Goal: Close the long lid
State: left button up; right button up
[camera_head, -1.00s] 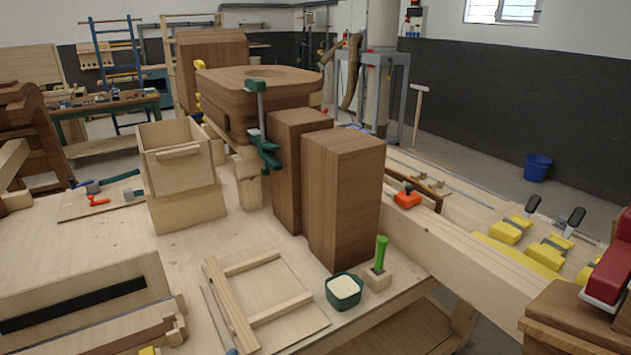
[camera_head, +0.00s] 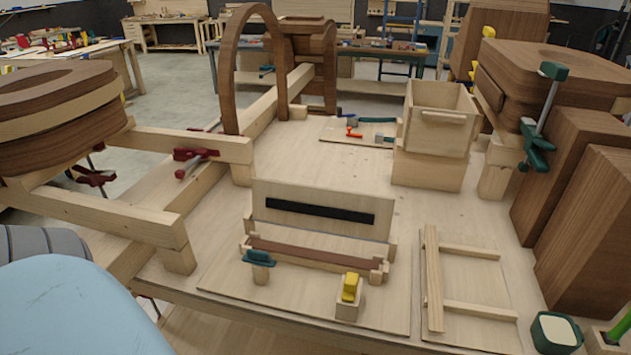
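A long pale wood panel with a black strip (camera_head: 320,212) stands near upright on the workbench, at the middle of the head view. It looks like the long lid, raised at the back of a low wooden frame. A long brown bar (camera_head: 312,253) runs across the front of that frame, in front of the panel. I cannot tell how the panel is joined to the frame. Neither gripper is in view. A light blue rounded part and a dark grey part at the lower left look like my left arm.
In front of the frame stand a green-topped block (camera_head: 259,266) and a yellow-topped block (camera_head: 349,295). An open wooden box (camera_head: 437,125) stands behind to the right. A flat slatted frame (camera_head: 470,285), a green cup (camera_head: 555,335) and tall brown blocks (camera_head: 590,230) are at the right.

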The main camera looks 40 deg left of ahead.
aim_at(321, 210)
jog(key=j+u, duration=0.1)
jog(key=u, duration=0.65)
jog(key=j+u, duration=0.15)
jog(key=u, duration=0.2)
jog(key=i+l, duration=0.05)
